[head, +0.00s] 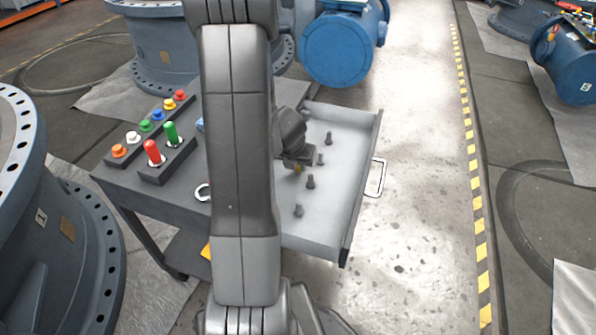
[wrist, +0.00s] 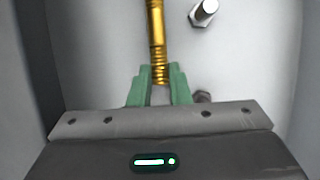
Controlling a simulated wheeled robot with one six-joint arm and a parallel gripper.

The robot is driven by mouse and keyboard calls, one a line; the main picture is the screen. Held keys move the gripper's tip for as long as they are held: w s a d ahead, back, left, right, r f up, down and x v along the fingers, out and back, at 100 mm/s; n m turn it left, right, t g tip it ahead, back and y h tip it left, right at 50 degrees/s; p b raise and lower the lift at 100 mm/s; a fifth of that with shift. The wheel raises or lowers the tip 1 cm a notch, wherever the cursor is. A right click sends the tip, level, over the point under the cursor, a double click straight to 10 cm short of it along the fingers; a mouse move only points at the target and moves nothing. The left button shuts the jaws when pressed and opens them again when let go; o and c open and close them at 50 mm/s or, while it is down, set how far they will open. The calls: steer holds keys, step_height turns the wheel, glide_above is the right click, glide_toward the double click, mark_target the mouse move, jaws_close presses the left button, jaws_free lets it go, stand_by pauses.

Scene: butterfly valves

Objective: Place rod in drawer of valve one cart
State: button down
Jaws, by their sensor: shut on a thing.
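The brass rod (wrist: 156,25) with a threaded end is between the green fingers of my gripper (wrist: 160,80) in the wrist view. The gripper is shut on its threaded end. The far end of the rod runs out of the top of that view. In the head view my gripper (head: 297,160) is down in the open drawer (head: 335,215) of the cart (head: 150,190). I cannot tell whether the rod touches the drawer floor.
Several grey bolts (head: 298,211) stand in the drawer around the gripper. Red and green handles (head: 171,134) and a row of coloured buttons (head: 145,127) are on the cart top. A grey valve flange marked 1 (head: 70,230) stands at left. Clear floor (head: 420,200) lies right of the drawer.

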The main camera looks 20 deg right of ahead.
steer(key=shift+f, duration=0.35)
steer(key=shift+f, duration=0.15)
steer(key=c, duration=1.3)
jaws_free()
steer(key=shift+c, duration=0.2)
steer(key=shift+r, duration=0.45)
steer(key=p+v, duration=0.8)
steer(key=v, duration=0.3)
steer(key=shift+s+r, duration=0.15)
steer(key=shift+s, duration=0.05)
steer(key=shift+a, duration=0.1)
